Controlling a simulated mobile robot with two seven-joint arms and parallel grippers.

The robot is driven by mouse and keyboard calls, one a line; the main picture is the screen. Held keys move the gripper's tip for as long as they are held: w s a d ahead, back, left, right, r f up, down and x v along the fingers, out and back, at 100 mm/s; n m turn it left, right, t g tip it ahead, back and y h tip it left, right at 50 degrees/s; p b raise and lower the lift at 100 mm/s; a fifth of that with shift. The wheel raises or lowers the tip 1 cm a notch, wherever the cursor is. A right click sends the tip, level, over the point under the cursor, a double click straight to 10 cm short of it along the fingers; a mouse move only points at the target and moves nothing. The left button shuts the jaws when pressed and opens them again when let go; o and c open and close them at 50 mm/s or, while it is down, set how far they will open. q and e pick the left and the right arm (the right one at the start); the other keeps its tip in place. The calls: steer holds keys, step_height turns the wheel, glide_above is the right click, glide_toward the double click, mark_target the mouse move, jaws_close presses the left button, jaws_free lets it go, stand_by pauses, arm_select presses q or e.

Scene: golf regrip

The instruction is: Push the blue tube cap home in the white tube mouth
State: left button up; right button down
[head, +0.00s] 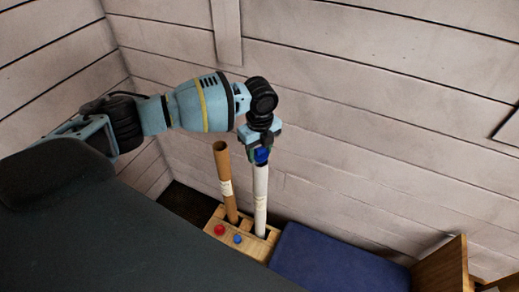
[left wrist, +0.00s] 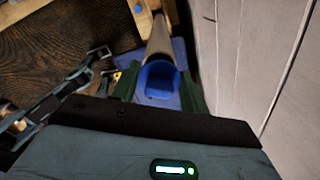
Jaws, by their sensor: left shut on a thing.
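The white tube (head: 261,200) stands upright in a wooden stand (head: 250,246) in the head view. The blue tube cap (head: 261,155) is at its top, at the mouth. My left gripper (head: 260,146) is above the tube, shut on the cap. In the left wrist view the cap (left wrist: 158,82) shows as a blue hollow cup between the two dark green fingers of the gripper (left wrist: 158,90). A tube runs away behind the cap there. The tube mouth is hidden, so I cannot tell how deep the cap sits. My right gripper is not in view.
A brown tube (head: 226,175) leans slightly in the same stand, just left of the white one. The stand has a red knob (head: 219,230) and a blue knob (head: 238,239). A dark blue panel (head: 330,258) lies to the right. A plank wall (head: 370,130) is close behind.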

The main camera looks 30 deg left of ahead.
mark_target(260, 157)
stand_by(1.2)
arm_select(q)
steer(key=shift+f, duration=1.55)
steer(key=o, duration=0.8)
steer(key=shift+o, duration=0.2)
steer(key=shift+r, duration=3.95)
